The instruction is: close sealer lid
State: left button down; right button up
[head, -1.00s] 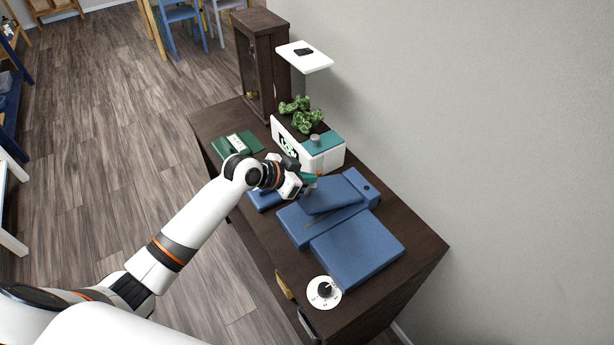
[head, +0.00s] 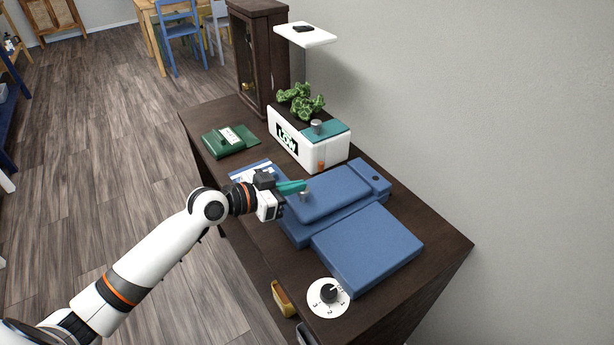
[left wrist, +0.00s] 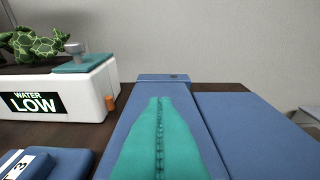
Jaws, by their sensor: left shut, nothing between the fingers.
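The blue sealer (head: 300,232) lies on the dark cabinet top, with its long blue lid (head: 335,192) lying low along it in the head view. I see no clear gap under the lid, but cannot tell whether it is fully down. In the left wrist view the shut fingers (left wrist: 160,105) cover much of the lid (left wrist: 207,125). My right gripper is not in view.
A flat blue slab (head: 368,250) adjoins the sealer, with a white dial (head: 318,297) before it. A white planter (head: 310,150) with green plants and a "LOW" sign stands behind. A blue item with a white label (head: 245,176) and a green box (head: 224,141) lie left. The wall bounds the right.

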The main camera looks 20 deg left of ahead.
pick_arm(q)
jog(key=shift+s+a+f+t+b, duration=0.15)
jog(key=shift+f+t+b, duration=0.15)
jog(key=shift+f+b, duration=0.55)
jog(key=shift+r, duration=0.25)
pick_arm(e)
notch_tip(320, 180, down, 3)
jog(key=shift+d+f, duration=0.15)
